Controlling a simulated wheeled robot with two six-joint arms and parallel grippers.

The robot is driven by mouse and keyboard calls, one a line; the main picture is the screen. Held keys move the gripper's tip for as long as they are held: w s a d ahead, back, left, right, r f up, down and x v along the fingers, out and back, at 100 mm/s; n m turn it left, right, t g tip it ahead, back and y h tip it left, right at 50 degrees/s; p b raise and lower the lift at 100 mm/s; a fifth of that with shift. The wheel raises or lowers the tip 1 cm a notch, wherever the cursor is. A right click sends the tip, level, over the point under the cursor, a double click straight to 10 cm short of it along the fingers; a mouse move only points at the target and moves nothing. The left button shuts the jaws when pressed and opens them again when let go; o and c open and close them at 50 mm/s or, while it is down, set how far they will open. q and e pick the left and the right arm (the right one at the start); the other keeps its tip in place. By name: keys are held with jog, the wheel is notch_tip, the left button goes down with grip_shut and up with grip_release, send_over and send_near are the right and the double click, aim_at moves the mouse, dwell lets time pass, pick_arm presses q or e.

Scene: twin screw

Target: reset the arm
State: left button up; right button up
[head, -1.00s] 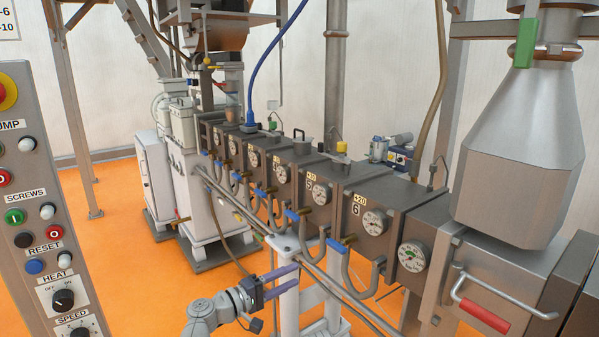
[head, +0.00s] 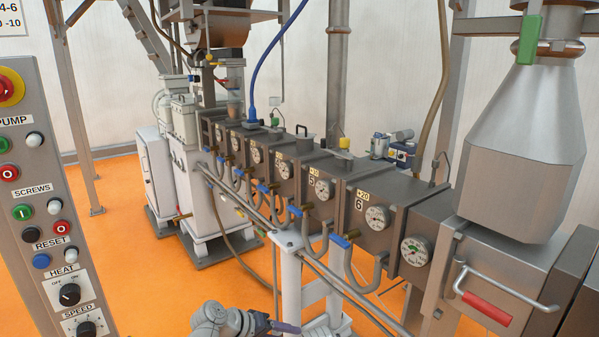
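My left gripper (head: 284,328) is at the bottom edge of the head view, low in front of the machine's white stand. It points right, and one dark purple finger shows while the rest is cut off by the frame edge. I cannot tell how far apart its fingers are. Nothing shows held in it. My grey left arm (head: 215,320) comes in beside it from the bottom. My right gripper is not in view.
The twin screw machine's barrel (head: 345,205), with gauges and blue-handled pipes, runs across the middle. A control panel (head: 45,200) stands close at left. The red-handled block (head: 500,300) is at lower right. Orange floor (head: 125,270) is open at lower left.

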pick_arm(q)
jog(key=s+a+f+m+g+y, duration=0.1)
jog(key=s+a+f+g+y, duration=0.1)
jog(key=s+a+f+y, duration=0.3)
jog(key=s+a+f+m+g+y, duration=0.1)
jog(key=s+a+f+g+y, duration=0.2)
jog(key=a, duration=0.5)
jog(key=s+d+r+m+y+p, duration=0.2)
jog(key=s+d+r+p, duration=0.4)
jog(key=d+r+p, duration=0.4)
jog(key=shift+d+r+m+p, duration=0.3)
jog(key=shift+d+m, duration=0.05)
jog(key=shift+m, duration=0.55)
